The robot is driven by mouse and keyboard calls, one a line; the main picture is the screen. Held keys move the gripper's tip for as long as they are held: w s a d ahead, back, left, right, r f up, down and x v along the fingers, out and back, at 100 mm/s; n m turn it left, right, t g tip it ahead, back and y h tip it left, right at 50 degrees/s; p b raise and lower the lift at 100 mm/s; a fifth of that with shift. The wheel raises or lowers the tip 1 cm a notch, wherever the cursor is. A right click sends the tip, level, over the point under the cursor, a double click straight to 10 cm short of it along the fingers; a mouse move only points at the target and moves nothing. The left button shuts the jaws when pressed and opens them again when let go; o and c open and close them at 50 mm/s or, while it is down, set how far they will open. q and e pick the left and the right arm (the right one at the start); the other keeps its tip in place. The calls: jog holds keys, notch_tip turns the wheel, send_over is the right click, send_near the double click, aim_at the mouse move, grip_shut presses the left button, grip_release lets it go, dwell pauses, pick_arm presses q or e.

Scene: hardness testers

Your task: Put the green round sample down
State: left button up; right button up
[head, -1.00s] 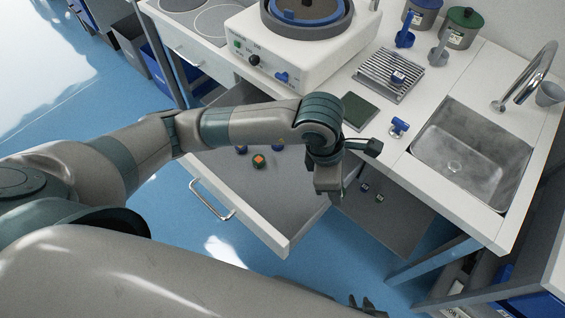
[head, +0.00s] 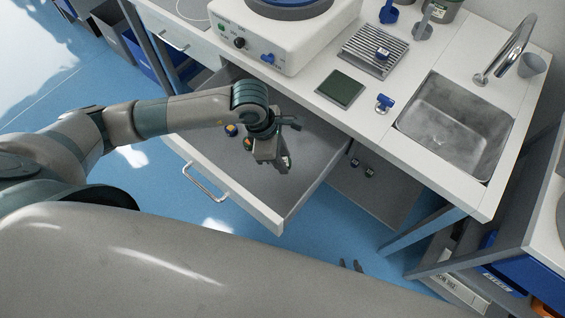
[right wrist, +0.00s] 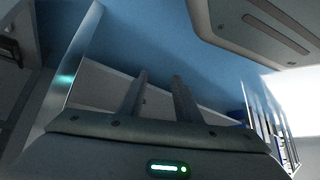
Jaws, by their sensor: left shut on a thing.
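My left gripper (head: 284,164) is over the open drawer (head: 222,178), pointing down, near its right side. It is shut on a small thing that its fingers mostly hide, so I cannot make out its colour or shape.
A grinding machine (head: 262,45) stands on the counter behind the drawer. To its right are a slatted rack (head: 357,56), a dark green pad (head: 340,88), a blue-handled tool (head: 384,103) and a sink (head: 455,130). Small dark pieces (head: 369,171) lie right of the drawer.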

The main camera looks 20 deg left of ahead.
pick_arm(q)
jog(key=shift+f, duration=0.35)
notch_tip(320, 180, down, 3)
jog(key=shift+r+p, duration=0.1)
jog(key=shift+p, duration=0.4)
jog(key=shift+f, duration=0.25)
pick_arm(e)
jog(key=shift+s, duration=0.5)
pick_arm(q)
jog(key=shift+f, duration=0.15)
jog(key=o, duration=1.2)
jog(key=shift+c, duration=0.2)
pick_arm(e)
jog(key=shift+w+d, duration=0.2)
